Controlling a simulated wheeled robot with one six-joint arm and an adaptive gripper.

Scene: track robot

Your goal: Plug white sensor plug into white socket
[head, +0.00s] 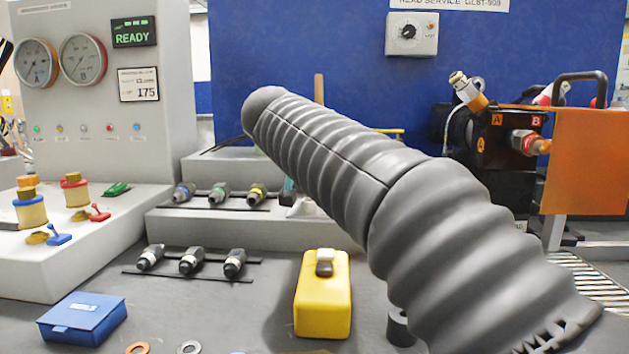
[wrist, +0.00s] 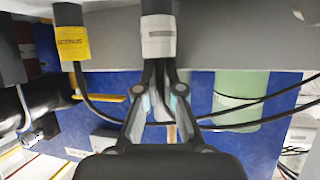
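The white sensor plug (wrist: 158,36) shows upright at the top middle of the wrist view. It has a black end, a white printed band and a black cable leading away below. My gripper (wrist: 159,74) has its fingers drawn together at the plug's lower end, seemingly shut on it; the plug partly hides the fingertips. In the head view my grey sleeved arm hides the gripper and this plug. I cannot pick out the white socket with certainty. Several small connectors sit in two rows, one on the grey step (head: 275,222) and one in front of it.
A yellow-banded plug (wrist: 72,42) with its own cable is left of the white one. Black cables (wrist: 255,110) run to the right. A yellow block (head: 323,310) and a blue box (head: 83,318) stand in front. An orange panel (head: 586,162) is at the right.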

